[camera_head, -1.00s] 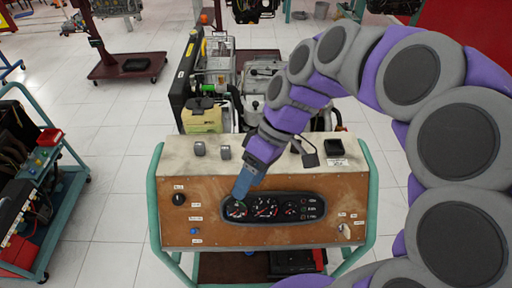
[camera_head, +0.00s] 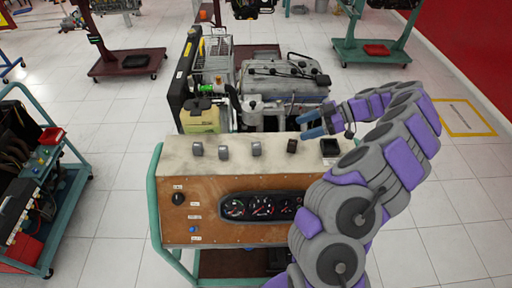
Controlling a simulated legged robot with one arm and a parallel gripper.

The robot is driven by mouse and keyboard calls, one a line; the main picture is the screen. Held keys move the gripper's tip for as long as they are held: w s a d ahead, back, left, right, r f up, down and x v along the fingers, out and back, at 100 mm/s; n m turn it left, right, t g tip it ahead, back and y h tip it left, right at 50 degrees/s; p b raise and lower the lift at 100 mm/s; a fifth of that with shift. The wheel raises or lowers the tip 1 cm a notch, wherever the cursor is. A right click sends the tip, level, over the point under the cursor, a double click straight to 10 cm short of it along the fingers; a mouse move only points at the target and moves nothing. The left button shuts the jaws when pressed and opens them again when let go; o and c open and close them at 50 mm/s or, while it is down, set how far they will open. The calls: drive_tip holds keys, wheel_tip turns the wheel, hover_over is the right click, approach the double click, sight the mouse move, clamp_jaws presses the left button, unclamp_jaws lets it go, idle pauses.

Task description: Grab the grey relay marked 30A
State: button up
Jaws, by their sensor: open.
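Several small relay-like blocks stand in a row on the pale top of the trainer's control panel (camera_head: 275,156). Three look grey: one at the left (camera_head: 197,149), one beside it (camera_head: 224,152) and one near the middle (camera_head: 256,149). A darker, brownish block (camera_head: 292,146) stands to their right. No marking is legible, so I cannot tell which is 30A. My blue gripper (camera_head: 303,126) is open and empty, pointing left above the back edge of the panel top, behind the dark block and apart from the grey ones.
A black open box (camera_head: 330,147) sits at the panel top's right end, near my arm. The engine (camera_head: 285,80) and a yellowish tank (camera_head: 203,117) stand behind the panel. My arm hides the right part of the gauge cluster (camera_head: 250,207). Another trainer (camera_head: 40,170) stands at left.

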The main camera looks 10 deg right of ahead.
drive_tip(key=d, duration=0.1)
approach(259, 144)
drive_tip(key=a, duration=0.3)
drive_tip(key=shift+s+f, duration=0.2)
drive_tip(key=shift+f, duration=0.15)
drive_tip(key=shift+w+a+f, duration=0.2)
drive_tip(key=shift+a+f, duration=0.3)
drive_tip(key=x, duration=0.5)
drive_tip(key=shift+w+a+p, duration=0.1)
drive_tip(key=shift+w+p, duration=0.15)
drive_tip(key=shift+p, duration=0.05)
drive_tip(key=shift+f, duration=0.1)
drive_tip(key=c, duration=1.2)
